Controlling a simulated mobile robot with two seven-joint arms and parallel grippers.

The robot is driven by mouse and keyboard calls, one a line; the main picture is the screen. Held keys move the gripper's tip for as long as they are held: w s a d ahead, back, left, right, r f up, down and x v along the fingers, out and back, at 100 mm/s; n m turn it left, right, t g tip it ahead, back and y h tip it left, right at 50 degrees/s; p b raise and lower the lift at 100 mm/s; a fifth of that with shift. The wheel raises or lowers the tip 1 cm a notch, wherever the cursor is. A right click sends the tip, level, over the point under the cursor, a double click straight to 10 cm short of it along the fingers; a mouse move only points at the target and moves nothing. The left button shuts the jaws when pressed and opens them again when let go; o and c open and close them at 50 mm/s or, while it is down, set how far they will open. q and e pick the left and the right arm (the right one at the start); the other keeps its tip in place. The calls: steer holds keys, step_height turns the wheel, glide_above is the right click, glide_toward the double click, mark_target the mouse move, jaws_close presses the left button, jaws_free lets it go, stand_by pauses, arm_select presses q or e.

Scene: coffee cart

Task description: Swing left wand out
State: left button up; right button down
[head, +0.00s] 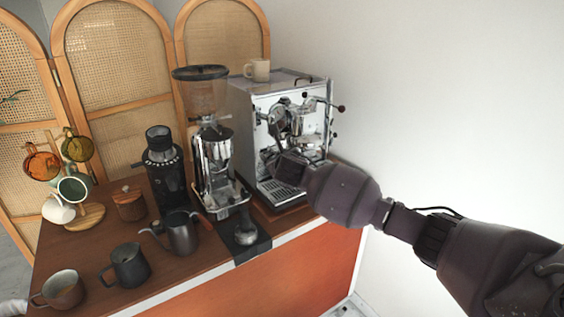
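The silver espresso machine (262,105) stands at the right end of the wooden cart. Its chrome group and wand parts (296,121) are on the front face. A thin metal piece that looks like the left wand (272,128) hangs at the left of the front; its lower end is hard to make out behind my gripper. My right gripper (273,163) reaches in from the right and is at the machine's front, above the drip tray (275,191). Its fingers are small and dark, so I cannot tell whether they touch the wand.
A grinder (215,160) and a smaller black grinder (165,170) stand left of the machine. A dark kettle (181,235), pitcher (130,267) and cup (63,291) line the front edge. A mug tree holds several mugs. A cup (257,69) sits on the machine.

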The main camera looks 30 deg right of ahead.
steer(key=shift+a, duration=0.15)
steer(key=c, duration=1.1)
jaws_free()
steer(key=shift+s, duration=0.1)
steer(key=shift+b+v, duration=0.4)
steer(key=shift+v, duration=4.95)
